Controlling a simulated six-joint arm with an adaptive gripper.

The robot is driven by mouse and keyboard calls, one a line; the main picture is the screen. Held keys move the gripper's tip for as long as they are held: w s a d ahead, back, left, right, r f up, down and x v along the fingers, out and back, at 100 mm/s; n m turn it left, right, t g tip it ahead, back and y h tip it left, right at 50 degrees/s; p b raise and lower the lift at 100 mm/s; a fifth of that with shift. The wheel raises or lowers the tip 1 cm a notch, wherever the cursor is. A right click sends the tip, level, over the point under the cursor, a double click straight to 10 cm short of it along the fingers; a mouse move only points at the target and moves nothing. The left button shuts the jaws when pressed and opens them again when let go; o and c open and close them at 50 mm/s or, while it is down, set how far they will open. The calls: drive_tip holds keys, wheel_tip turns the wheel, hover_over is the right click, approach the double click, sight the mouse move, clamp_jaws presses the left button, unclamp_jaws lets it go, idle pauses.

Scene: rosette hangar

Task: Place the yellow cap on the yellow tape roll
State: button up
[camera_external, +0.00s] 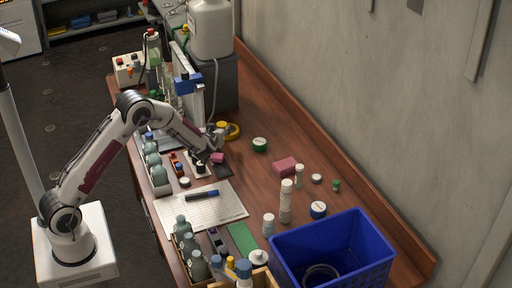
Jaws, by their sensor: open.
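A yellow tape roll (233,131) lies on the wooden bench, just behind and right of my wrist, which is close in front of it. A small yellow piece (221,124) shows at the roll's left edge; it may be the yellow cap, but I cannot tell whether it touches the roll. My gripper (200,168) points down over a small dark and white patch of the bench, in front of the tape roll. It is open; the fingertips are small and partly hidden by the wrist.
A pink block (217,158) is close beside my gripper. White bottles (286,201) and a blue crate (335,250) stand nearer. Bottles in a tray (160,190) stand left.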

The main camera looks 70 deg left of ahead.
drive_tip(key=shift+v, duration=1.8)
